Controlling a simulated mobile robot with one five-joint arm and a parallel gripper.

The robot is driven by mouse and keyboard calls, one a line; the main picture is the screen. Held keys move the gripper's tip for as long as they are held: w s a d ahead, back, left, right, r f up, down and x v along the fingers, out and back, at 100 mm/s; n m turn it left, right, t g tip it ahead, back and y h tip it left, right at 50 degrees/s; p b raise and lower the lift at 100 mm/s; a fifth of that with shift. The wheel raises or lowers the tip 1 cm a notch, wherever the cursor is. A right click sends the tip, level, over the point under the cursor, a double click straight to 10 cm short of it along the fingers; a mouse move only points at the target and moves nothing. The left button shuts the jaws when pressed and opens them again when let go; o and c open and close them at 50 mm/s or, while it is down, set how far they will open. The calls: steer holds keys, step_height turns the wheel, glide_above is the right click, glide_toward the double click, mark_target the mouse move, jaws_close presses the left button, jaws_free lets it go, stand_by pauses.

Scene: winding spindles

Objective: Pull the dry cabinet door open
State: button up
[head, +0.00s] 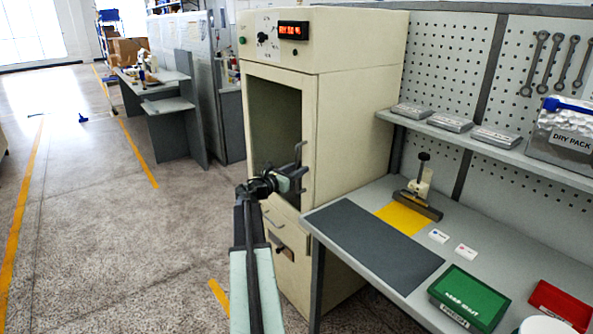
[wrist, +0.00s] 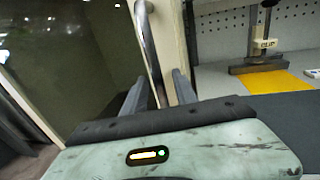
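The cream dry cabinet (head: 358,110) stands in the middle of the head view. Its door (head: 308,135), with a dark window (head: 275,120), looks shut. In the wrist view, the window (wrist: 85,50) fills the left and the grey bar handle (wrist: 148,45) runs down the door edge. My gripper (head: 298,173) is at the handle side of the door. In the wrist view, the fingers of my gripper (wrist: 160,90) are apart, with the handle's lower part between them. Contact with either finger is unclear. My gripper hides the handle's lower end.
A grey workbench (head: 330,190) adjoins the cabinet on the right, with a dark mat (head: 375,235), a clamp-like tool (head: 420,190) and a green box (head: 468,298). A drawer (head: 272,220) lies below the door.

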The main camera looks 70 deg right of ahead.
jaws_close()
stand_by(1.3)
